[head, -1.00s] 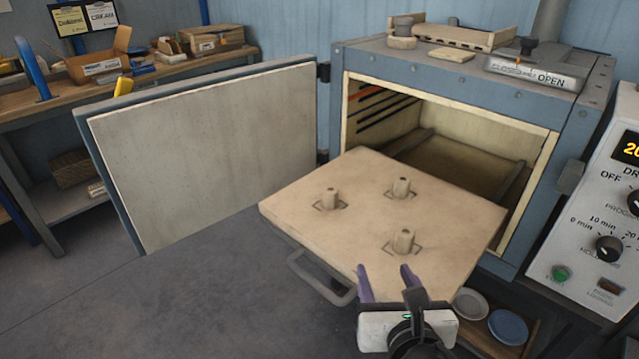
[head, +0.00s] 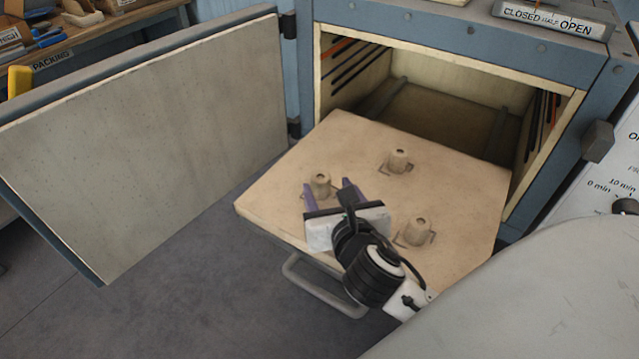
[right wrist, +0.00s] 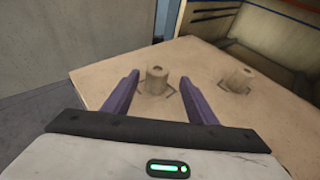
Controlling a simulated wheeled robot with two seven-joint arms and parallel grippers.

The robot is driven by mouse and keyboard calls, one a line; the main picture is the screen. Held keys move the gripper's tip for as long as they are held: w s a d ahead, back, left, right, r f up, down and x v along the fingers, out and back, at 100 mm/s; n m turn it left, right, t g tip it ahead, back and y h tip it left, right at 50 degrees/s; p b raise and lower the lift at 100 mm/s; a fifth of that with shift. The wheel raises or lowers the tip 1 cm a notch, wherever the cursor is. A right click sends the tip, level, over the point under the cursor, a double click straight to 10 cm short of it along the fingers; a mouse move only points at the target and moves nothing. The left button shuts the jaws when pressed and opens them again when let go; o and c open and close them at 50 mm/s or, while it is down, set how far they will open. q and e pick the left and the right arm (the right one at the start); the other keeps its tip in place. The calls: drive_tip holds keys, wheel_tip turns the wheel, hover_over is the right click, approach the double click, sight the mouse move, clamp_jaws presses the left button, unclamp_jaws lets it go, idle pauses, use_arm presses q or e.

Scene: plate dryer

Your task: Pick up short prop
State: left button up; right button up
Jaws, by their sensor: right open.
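The left prop (head: 320,184) is by the shelf's left side, the back prop (head: 398,160) towards the oven, and the front prop (head: 417,231) at the right. I cannot surely tell which is shortest. My right gripper (head: 328,184) is open, its purple fingers pointing at the left prop. In the right wrist view, that prop (right wrist: 157,80) appears between the fingertips, seemingly just ahead of them; contact is unclear. Another prop (right wrist: 238,80) stands to the right. My left gripper is out of view.
The shelf sticks out of the open dryer (head: 440,110), with a metal handle (head: 320,290) below its front edge. The dryer door (head: 150,140) stands wide open at the left. A control panel (head: 615,165) is at the right. A workbench (head: 110,30) stands behind the door.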

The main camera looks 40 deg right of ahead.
sight(323, 185)
drive_tip(key=x, duration=0.5)
drive_tip(key=shift+w+a, duration=0.1)
drive_tip(key=shift+a, duration=0.1)
drive_tip(key=c, duration=1.2)
